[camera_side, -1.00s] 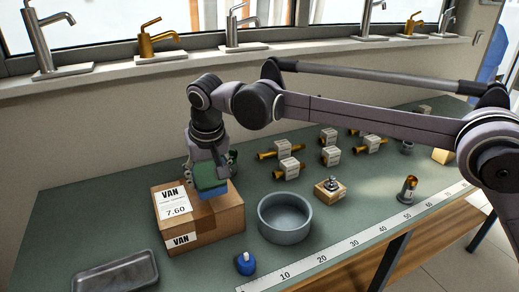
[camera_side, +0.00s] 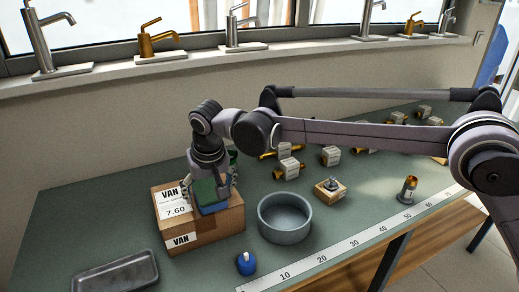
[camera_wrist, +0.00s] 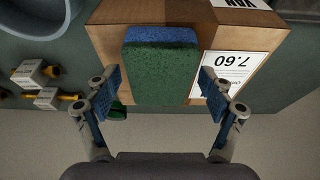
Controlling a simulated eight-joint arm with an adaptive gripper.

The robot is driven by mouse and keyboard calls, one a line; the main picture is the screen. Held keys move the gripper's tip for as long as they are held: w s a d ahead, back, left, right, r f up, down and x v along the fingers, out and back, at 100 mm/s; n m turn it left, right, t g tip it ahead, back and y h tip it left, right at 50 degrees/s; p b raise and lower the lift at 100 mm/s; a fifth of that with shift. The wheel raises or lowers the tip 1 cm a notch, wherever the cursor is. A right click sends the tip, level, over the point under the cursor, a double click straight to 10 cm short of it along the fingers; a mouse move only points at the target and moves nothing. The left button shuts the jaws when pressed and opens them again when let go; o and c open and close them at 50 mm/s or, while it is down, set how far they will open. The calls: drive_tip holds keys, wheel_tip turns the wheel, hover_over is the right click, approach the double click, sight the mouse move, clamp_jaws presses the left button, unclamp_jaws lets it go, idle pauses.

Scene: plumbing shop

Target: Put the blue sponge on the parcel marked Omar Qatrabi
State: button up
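The sponge (camera_side: 210,194), a green pad with a blue layer, is at the top of a cardboard parcel (camera_side: 222,222), near its right side. In the wrist view the sponge (camera_wrist: 160,75) shows its green face and blue edge against the parcel (camera_wrist: 108,40). My gripper (camera_side: 212,190) is around the sponge, one finger on each side. In the wrist view the fingers of my gripper (camera_wrist: 159,82) are spread, with gaps between them and the sponge. The parcel's label reads VAN and 7.60; the name on it is too small to read.
A round grey bowl (camera_side: 285,233) stands right of the parcel. A blue object (camera_side: 246,264) and a grey tray (camera_side: 112,277) are in front. Brass fittings with tags (camera_side: 288,168) and a small boxed part (camera_side: 330,190) lie to the right. A green item (camera_wrist: 117,111) is behind the parcel.

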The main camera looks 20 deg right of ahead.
drive_tip(key=v, duration=1.2)
drive_tip(key=s+d+r, duration=0.1)
drive_tip(key=d+r, duration=0.2)
drive_tip(key=d, duration=0.8)
drive_tip(key=s+d+f+t, duration=0.2)
drive_tip(key=s+d, duration=0.5)
drive_tip(key=d, duration=0.5)
drive_tip(key=s+d+f+t, duration=0.1)
drive_tip(key=s+d+f, duration=1)
drive_tip(key=s+d, duration=0.1)
drive_tip(key=shift+s+t, duration=0.4)
drive_tip(key=shift+s, duration=0.5)
